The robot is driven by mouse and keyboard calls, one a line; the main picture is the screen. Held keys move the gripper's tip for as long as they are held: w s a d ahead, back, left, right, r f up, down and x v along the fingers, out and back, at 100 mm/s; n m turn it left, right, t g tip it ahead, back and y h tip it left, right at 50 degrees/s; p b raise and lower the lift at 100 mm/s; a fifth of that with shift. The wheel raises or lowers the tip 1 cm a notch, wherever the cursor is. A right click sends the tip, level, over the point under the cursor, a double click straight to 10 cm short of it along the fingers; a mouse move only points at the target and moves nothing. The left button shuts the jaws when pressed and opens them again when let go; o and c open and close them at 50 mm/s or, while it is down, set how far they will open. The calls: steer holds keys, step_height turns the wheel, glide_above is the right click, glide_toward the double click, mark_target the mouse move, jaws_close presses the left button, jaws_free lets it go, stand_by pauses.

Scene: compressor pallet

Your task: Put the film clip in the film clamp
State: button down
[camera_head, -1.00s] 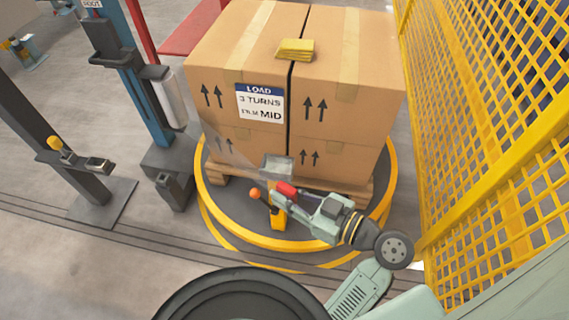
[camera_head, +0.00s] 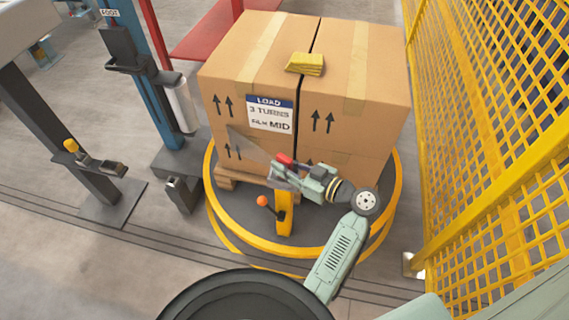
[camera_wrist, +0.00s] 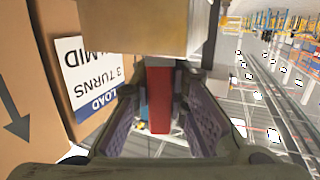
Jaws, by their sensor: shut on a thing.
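My gripper (camera_head: 288,170) is shut on a red piece, apparently the film clip (camera_head: 284,159), in front of the cartons' lower front face. The wrist view shows the red piece (camera_wrist: 159,95) upright between the two fingers. A pale translucent sheet of film (camera_head: 250,146) runs up and left from the gripper across the carton front. A yellow post with an orange-knobbed lever, apparently the film clamp (camera_head: 284,215), stands on the turntable's near side, just below the gripper. The gripper hides the post's top, so I cannot tell whether the clamp is open.
A yellow object (camera_head: 305,64) lies on top. A blue mast (camera_head: 150,80) with a white film roll (camera_head: 183,105) stands left. Yellow mesh fencing (camera_head: 490,120) closes the right side.

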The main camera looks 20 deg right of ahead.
steer(key=shift+f+b, duration=0.35)
steer(key=c, duration=1.6)
jaws_free()
steer(key=shift+r, duration=0.1)
steer(key=shift+r+p, duration=0.15)
steer(key=shift+p, duration=0.15)
steer(key=b+v, duration=0.2)
steer(key=v, duration=1)
steer(key=shift+d+b, duration=0.1)
steer(key=shift+b, duration=0.3)
